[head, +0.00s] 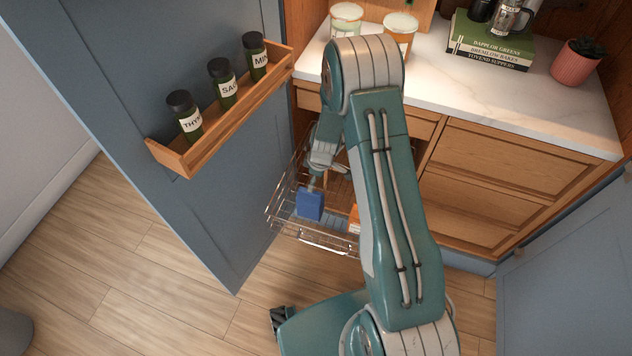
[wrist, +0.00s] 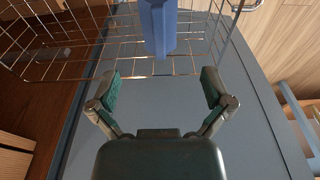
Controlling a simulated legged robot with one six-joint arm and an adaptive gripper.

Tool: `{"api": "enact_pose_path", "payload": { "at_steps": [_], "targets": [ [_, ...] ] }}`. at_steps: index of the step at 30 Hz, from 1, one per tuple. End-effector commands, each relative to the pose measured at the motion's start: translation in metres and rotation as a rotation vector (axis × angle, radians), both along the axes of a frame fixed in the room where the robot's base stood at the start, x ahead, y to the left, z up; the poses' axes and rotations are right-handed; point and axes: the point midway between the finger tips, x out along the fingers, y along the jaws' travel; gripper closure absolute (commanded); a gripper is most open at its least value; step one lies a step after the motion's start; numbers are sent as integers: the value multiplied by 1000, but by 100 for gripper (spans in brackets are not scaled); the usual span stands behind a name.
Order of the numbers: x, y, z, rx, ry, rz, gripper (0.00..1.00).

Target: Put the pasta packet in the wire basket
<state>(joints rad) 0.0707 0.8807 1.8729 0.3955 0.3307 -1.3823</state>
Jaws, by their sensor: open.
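A blue packet (head: 310,205), which looks like the pasta packet though no label is readable, shows within the outline of the wire basket (head: 303,236). The packet also shows at the top of the wrist view (wrist: 158,28), with basket wires (wrist: 70,38) around it. My gripper (wrist: 160,88) is open. Its two fingers stand wide apart with nothing between them, and the packet is beyond the tips. In the head view my gripper (head: 314,182) is just above the packet. Whether the packet rests on the basket floor is hard to tell.
An orange item (head: 354,218) is partly hidden behind my arm in the basket. A blue door (head: 215,70) with a spice rack (head: 225,115) stands open at left. The marble counter (head: 560,105) holds books (head: 490,45), a pot plant (head: 577,63) and jars (head: 400,30).

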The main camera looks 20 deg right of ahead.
Motion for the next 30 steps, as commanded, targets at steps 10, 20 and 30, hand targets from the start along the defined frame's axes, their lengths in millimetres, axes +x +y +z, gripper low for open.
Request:
{"api": "enact_pose_path", "payload": {
  "at_steps": [10, 20, 30],
  "targets": [
    [-2, 8, 122, 24, -64, -147, 0],
    [-46, 16, 249, 55, -129, -347, 0],
    [-124, 19, 342, 88, -199, -564, 0]
  ]
}}
